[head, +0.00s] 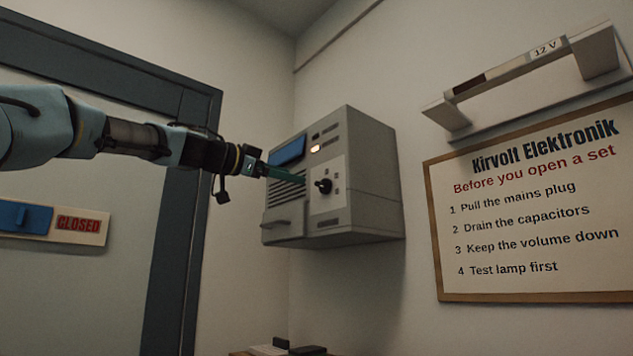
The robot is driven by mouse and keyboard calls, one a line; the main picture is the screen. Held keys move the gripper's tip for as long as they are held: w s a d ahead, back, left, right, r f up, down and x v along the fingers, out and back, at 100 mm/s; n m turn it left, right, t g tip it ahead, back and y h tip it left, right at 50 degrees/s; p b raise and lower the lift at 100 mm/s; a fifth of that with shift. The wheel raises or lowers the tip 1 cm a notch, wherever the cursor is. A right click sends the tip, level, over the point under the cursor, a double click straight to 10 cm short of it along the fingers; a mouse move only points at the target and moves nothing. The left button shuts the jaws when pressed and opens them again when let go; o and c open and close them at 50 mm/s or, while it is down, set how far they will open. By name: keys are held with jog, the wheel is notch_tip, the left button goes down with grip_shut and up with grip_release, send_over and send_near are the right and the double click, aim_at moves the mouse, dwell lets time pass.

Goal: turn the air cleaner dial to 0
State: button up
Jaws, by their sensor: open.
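The air cleaner (362,170) is a grey box on the wall near the room's corner. The dial (323,186) is a small black knob on a pale plate at the right of the front. Its pointer and the marks around it are too small to read. My gripper (300,178) reaches in from the left, its greenish fingers in front of the slats and just left of the dial. It appears empty. Whether the fingers touch the dial I cannot tell.
A framed sign (540,215) hangs on the right wall, under a shelf-like bracket (530,75) labelled 12 V. A dark-framed door (100,260) with a CLOSED slider plate (78,224) is at left. Small dark items (308,350) lie on a surface below. The air right of the cleaner is clear.

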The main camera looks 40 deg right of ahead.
aim_at(319, 183)
jog(key=d+p, duration=0.3)
jog(key=d, duration=0.2)
jog(key=d+p, duration=0.2)
jog(key=d, duration=0.1)
jog(key=shift+s+r+p, duration=0.15)
jog(key=shift+s+p, duration=0.15)
jog(key=shift+s, duration=0.05)
jog(key=shift+d+p, duration=0.3)
jog(key=shift+d, duration=0.35)
jog(key=shift+f, duration=0.2)
grip_shut()
